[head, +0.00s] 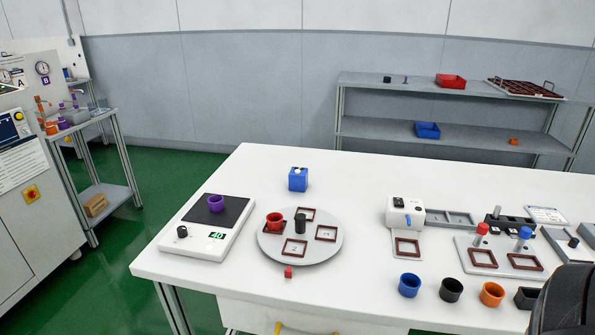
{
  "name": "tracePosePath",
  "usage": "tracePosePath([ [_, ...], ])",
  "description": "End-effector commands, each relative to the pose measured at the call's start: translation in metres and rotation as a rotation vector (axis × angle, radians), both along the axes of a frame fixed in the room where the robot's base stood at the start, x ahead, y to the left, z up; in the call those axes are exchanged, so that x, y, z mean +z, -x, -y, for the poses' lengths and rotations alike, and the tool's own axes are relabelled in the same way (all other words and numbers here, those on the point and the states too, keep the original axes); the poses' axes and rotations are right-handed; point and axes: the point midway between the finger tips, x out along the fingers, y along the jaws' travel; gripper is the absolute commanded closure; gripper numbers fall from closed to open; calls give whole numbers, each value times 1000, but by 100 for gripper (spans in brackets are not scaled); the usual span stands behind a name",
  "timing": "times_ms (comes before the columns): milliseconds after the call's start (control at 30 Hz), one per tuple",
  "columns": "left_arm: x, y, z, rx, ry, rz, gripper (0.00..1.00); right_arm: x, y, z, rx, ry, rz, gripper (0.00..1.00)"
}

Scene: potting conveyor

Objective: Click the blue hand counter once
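The blue hand counter (298,180) is a small blue box with a pale top bearing small dark marks. It stands upright on the white table (350,185), behind the round grey turntable, with nothing touching it. Its front shows no readable number. Neither of my grippers can be made out in the head view. A dark rounded shape at the lower right corner looks like part of my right arm, and no fingers show on it.
A scale (209,225) holding a purple cup stands left of the turntable (323,252), which carries a red cup, a black cylinder and brown frames. A white device (405,213), fixtures and several cups fill the right side. Table around the counter is clear.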

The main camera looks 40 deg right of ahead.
Motion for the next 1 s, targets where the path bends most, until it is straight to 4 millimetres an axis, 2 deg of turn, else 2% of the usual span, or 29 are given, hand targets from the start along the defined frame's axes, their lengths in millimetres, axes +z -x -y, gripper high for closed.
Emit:
tracePosePath([
  [33, 0, 0, 0, 0, 0, 0, 57, 0, 0, 0, 0, 0, 0, 67],
  [400, 0, 0, 0, 0, 0, 0, 57, 0, 0, 0, 0, 0, 0, 100],
  [1000, 1, -2, 0, -1, 0, 4, 57, 0, 0, 0, 1, 1, 0, 100],
])
